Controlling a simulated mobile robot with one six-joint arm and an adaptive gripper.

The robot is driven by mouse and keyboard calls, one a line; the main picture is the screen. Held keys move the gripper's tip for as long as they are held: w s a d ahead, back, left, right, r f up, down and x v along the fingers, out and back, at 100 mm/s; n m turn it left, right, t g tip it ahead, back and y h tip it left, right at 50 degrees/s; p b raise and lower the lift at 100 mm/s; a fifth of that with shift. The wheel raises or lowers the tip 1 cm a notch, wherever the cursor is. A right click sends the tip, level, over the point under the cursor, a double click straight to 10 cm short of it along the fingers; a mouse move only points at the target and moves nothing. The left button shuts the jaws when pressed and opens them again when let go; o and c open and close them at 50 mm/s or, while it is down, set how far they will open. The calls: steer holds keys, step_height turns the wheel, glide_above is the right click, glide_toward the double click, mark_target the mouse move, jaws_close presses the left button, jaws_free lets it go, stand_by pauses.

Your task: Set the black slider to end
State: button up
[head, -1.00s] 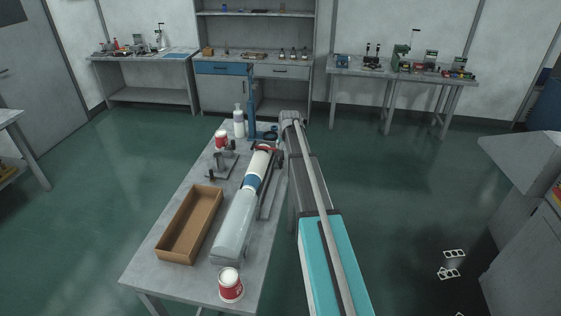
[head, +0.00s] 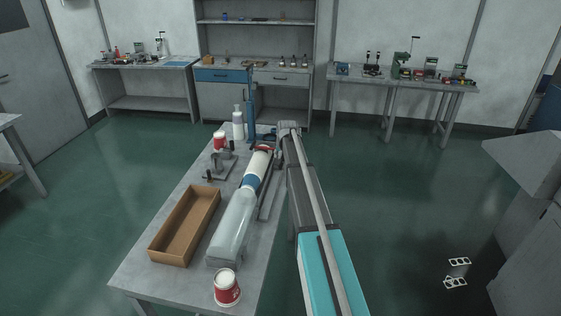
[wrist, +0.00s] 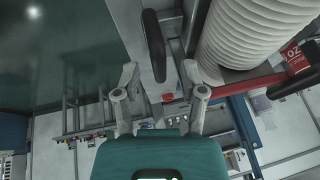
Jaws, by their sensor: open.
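In the wrist view, my gripper (wrist: 160,74) is open, its two grey fingers well apart and nothing held between the tips. The black slider, seen as a long dark rounded bar (wrist: 153,46), stands just beyond the fingertips, roughly in line with the gap. It lies along a grey rail-like frame (wrist: 173,42). I cannot tell how far along its travel it stands, and I see no contact with the fingers. In the head view, I cannot clearly pick out my fingers or the slider.
A white ribbed stack (wrist: 245,35) stands close right of the right finger, above a red band (wrist: 240,85). In the head view, the table (head: 135,277) carries a brown open box (head: 184,228), a red-and-white tin (head: 227,288) and a white bottle (head: 238,124). Green floor lies open at both sides.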

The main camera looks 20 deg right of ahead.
steer(key=shift+w+f, duration=0.15)
steer(key=shift+f, duration=0.1)
